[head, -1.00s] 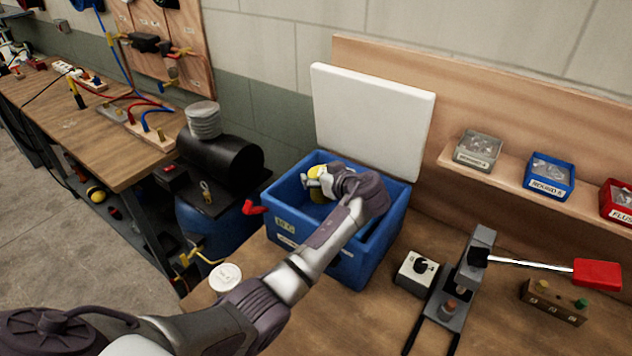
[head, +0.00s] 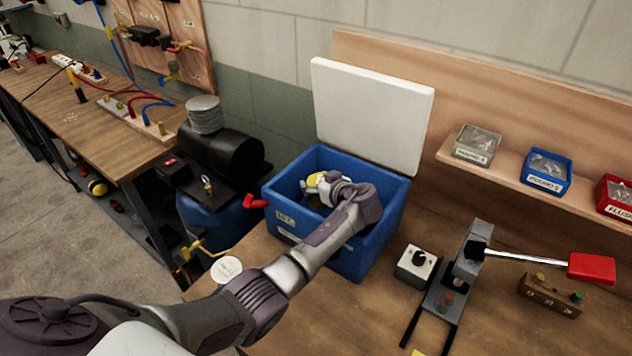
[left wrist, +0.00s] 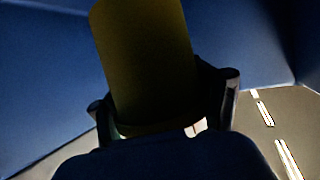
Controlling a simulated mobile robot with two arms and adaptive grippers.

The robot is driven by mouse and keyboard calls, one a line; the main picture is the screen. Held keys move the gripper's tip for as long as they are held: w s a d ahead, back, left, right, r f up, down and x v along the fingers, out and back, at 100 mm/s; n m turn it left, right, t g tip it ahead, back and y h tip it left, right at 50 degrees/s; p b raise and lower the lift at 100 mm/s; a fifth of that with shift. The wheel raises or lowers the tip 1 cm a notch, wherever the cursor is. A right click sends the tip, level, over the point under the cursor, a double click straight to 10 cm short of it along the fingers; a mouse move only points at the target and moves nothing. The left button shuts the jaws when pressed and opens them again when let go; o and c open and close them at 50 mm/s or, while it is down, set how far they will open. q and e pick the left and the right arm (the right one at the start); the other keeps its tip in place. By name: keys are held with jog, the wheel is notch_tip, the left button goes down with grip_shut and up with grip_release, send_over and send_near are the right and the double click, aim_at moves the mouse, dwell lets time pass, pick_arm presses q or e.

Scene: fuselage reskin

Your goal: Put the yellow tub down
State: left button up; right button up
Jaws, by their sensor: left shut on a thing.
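The yellow tub (left wrist: 148,65) fills the middle of the left wrist view, between the fingers of my left gripper (left wrist: 165,115). In the head view only a small part of the tub (head: 316,180) shows beside the gripper (head: 324,190). My left gripper is shut on the tub and reaches inside the blue bin (head: 355,250). The bin's white lid (head: 372,115) stands open at the back. Blue walls surround the tub in the wrist view. I cannot tell whether the tub touches the bin floor. My right gripper is not in view.
A lever press (head: 460,275) with a red handle and a grey switch box (head: 416,262) stand right of the bin. A white round disc (head: 226,269) lies left of it. Small parts boxes, including a blue one (head: 547,172), sit on the back shelf.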

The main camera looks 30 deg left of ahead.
pick_arm(q)
jog(key=shift+f+b, duration=0.35)
jog(key=o, duration=1.4)
jog(key=shift+r+p, duration=0.95)
jog(key=shift+p, duration=0.3)
jog(key=shift+s+d+f+b, duration=0.25)
jog(key=shift+s+d+b, duration=0.1)
jog(key=shift+d+b, duration=0.4)
jog(key=b+v, duration=0.1)
jog(key=v, duration=0.5)
jog(key=shift+a+r+b, duration=0.15)
jog(key=shift+r+b, duration=0.1)
jog(key=shift+b, duration=0.1)
